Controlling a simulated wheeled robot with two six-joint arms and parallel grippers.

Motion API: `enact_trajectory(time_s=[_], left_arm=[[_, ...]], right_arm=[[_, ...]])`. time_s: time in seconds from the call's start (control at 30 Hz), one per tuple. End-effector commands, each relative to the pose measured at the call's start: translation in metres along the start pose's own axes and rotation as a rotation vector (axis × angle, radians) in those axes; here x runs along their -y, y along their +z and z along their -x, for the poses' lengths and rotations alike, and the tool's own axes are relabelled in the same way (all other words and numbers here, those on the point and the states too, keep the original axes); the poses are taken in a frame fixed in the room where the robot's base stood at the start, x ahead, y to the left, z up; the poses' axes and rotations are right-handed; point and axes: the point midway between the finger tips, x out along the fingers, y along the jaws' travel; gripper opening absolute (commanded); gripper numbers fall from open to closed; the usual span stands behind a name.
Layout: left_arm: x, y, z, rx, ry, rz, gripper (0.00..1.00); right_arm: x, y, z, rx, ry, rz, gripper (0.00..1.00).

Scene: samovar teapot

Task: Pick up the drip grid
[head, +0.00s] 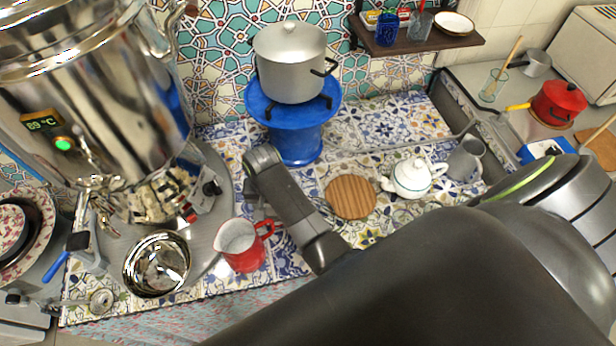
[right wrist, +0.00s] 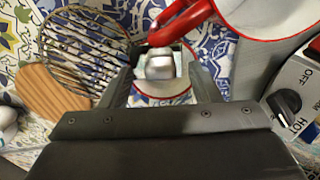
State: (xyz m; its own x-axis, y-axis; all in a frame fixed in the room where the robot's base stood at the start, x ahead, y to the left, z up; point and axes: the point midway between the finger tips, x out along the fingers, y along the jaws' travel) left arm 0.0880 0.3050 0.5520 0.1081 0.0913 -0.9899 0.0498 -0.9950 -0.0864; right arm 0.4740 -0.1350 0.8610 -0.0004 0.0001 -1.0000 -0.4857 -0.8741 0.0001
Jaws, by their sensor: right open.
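The drip grid (right wrist: 85,48) is a round rack of dark wire bars at the upper left of the right wrist view. It lies on the patterned tiles, partly overlapping a round wooden board (right wrist: 48,98). My right gripper (right wrist: 162,82) is open, with its two dark fingers to the right of the grid and apart from it. A silver knob (right wrist: 160,64) on a white, red-rimmed piece shows between the fingers; I cannot tell whether they touch it. In the head view my right arm hides the fingertips, and the grid is not clear there. My left gripper is not in view.
A red jug (head: 243,252) stands close to my right arm. The large steel samovar (head: 95,110) and a steel bowl (head: 157,265) are at left. A white teapot (head: 411,178) stands right of the wooden board (head: 350,196). A pot (head: 290,65) sits on a blue stand (head: 295,143) behind.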

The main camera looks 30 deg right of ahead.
Motion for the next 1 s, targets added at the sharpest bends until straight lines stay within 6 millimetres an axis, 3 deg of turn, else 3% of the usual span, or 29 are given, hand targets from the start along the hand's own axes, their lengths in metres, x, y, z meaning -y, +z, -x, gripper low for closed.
enact_trajectory(time_s=[0.3, 0.73, 1.0], left_arm=[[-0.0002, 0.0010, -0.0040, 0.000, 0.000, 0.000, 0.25], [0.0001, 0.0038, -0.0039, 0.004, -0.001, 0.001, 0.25], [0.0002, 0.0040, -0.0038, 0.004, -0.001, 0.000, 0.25]], right_arm=[[0.0002, 0.0006, -0.0031, 0.000, 0.000, -0.001, 0.56], [0.0001, 0.0005, -0.0033, 0.000, 0.000, -0.001, 0.00], [0.0001, 0.0003, -0.0030, -0.001, 0.000, -0.001, 0.00]])
